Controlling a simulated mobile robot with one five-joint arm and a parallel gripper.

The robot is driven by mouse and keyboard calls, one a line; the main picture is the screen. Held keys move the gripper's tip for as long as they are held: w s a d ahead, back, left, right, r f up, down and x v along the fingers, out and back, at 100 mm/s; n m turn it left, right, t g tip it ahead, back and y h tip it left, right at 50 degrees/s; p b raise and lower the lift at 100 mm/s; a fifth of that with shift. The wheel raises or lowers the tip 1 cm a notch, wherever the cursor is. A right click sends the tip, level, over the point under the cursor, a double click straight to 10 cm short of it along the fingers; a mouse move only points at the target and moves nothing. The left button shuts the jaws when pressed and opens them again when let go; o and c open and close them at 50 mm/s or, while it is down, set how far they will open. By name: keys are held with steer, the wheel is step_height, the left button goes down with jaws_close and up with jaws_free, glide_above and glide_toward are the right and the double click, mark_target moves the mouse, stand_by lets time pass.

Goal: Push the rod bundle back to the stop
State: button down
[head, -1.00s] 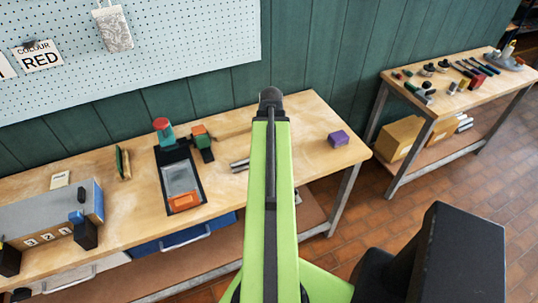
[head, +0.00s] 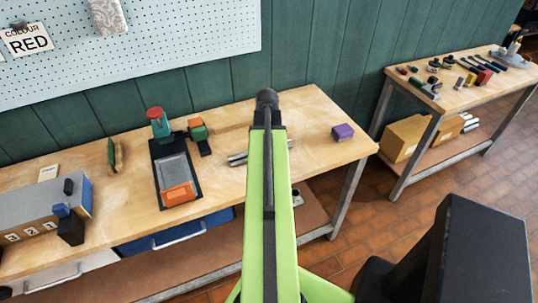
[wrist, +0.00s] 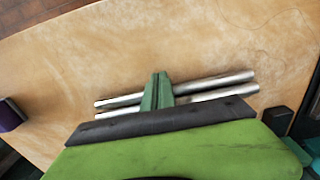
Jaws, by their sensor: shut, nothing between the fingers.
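The rod bundle shows as silver rods (wrist: 213,84) lying nearly side by side on the wooden bench in the wrist view. In the head view the rods (head: 238,158) stick out on both sides of my arm, which covers their middle. My gripper (wrist: 157,76) has its green fingers together, with nothing between them. The fingers overlap the middle of the rods in the picture; I cannot tell whether they touch. In the head view my gripper is hidden behind the arm. I cannot tell which thing is the stop.
A purple block (head: 343,131) stands to the right of the rods on the bench (head: 315,110). To the left are a green-and-orange block (head: 198,130) and a black tray (head: 160,180) with an orange front piece. A second bench (head: 455,97) holds several tools.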

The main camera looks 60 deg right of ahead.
steer(key=w+d, duration=0.3)
steer(key=w, duration=0.1)
steer(key=w+d, duration=0.3)
steer(key=w, duration=0.1)
steer(key=w+d, duration=0.3)
steer(key=w, duration=0.2)
steer(key=shift+d, duration=0.25)
steer(key=shift+s, duration=0.1)
steer(key=shift+a, duration=0.1)
